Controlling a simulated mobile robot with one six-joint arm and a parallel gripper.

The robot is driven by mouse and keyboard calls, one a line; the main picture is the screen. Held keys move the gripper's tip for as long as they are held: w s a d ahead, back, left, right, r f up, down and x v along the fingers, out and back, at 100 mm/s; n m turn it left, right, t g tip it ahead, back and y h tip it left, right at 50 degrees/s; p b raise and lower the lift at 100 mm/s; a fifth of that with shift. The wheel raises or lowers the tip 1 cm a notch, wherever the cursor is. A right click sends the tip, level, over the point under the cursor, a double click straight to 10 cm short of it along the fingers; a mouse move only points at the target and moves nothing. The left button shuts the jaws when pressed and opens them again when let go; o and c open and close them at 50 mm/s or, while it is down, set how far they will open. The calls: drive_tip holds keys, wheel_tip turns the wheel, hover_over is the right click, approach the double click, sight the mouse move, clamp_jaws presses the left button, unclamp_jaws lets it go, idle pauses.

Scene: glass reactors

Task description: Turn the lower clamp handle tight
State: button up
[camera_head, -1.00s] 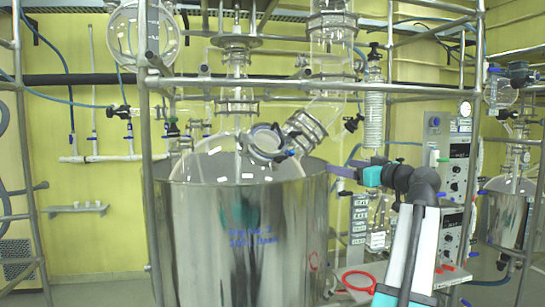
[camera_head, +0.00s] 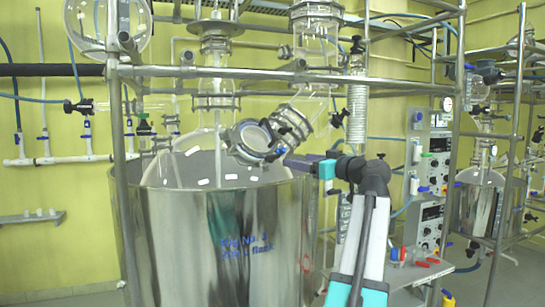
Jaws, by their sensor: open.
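The lower clamp (camera_head: 252,142) is a dark ring around the round glass port on top of the vessel, tilted toward me. Its small dark handle (camera_head: 277,153) shows at the ring's right side, partly lost against the tip of my gripper. My gripper (camera_head: 288,160), with purple-grey fingers and a teal body, reaches in from the right at the handle's height. Its jaws are open. I cannot tell whether the fingers are around the handle or touching it.
Another clamp (camera_head: 298,119) joins the slanted glass neck just above right. The steel vessel (camera_head: 195,245) stands below. A metal frame bar (camera_head: 215,72) crosses above, and an upright (camera_head: 123,190) stands left. Control boxes (camera_head: 432,185) are at right.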

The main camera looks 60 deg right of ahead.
sight(275, 155)
drive_tip(key=shift+w, duration=0.15)
drive_tip(key=p+x, duration=0.4)
drive_tip(key=x, duration=0.9)
drive_tip(key=shift+w+d, duration=0.1)
drive_tip(key=shift+w, duration=0.1)
drive_tip(key=shift+c, duration=0.4)
drive_tip(key=c, duration=1)
